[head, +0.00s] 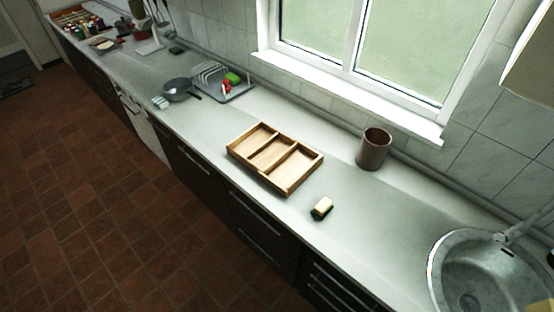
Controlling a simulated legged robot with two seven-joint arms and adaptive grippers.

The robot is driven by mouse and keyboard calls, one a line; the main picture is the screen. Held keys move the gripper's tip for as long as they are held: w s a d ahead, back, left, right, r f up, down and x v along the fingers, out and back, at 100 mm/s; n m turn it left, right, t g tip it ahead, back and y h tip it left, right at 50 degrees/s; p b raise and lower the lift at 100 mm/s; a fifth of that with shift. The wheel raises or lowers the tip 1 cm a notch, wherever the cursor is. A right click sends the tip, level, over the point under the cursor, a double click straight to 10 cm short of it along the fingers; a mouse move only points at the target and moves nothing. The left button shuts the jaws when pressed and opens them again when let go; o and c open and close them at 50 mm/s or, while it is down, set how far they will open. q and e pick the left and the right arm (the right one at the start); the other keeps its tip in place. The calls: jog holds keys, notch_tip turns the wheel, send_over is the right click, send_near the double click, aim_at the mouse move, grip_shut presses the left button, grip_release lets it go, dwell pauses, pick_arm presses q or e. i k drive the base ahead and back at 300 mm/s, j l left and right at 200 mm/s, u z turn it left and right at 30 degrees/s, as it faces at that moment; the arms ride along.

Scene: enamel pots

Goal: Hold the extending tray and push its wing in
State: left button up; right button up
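The wooden tray (293,181) lies flat on the grey counter, near the middle of the head view. It has three compartments side by side, and they look empty. I cannot tell from here which part is the wing or how far it is drawn out. Neither of my grippers shows in the head view.
A brown cup (374,150) stands right of the tray by the window. A sponge (321,208) lies in front of it. A round sink (490,275) is at the lower right. A dark pan (176,91) and a dish rack (222,82) are farther left.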

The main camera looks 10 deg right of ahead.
aim_at(285, 179)
jog(key=z, duration=0.55)
jog(key=i+j+z, duration=0.2)
jog(key=j+z, duration=0.15)
jog(key=i+j+z, duration=0.1)
jog(key=j+z, duration=0.25)
jog(key=j, duration=0.25)
jog(key=j+z, duration=0.3)
jog(key=j, duration=0.2)
jog(key=i, duration=0.05)
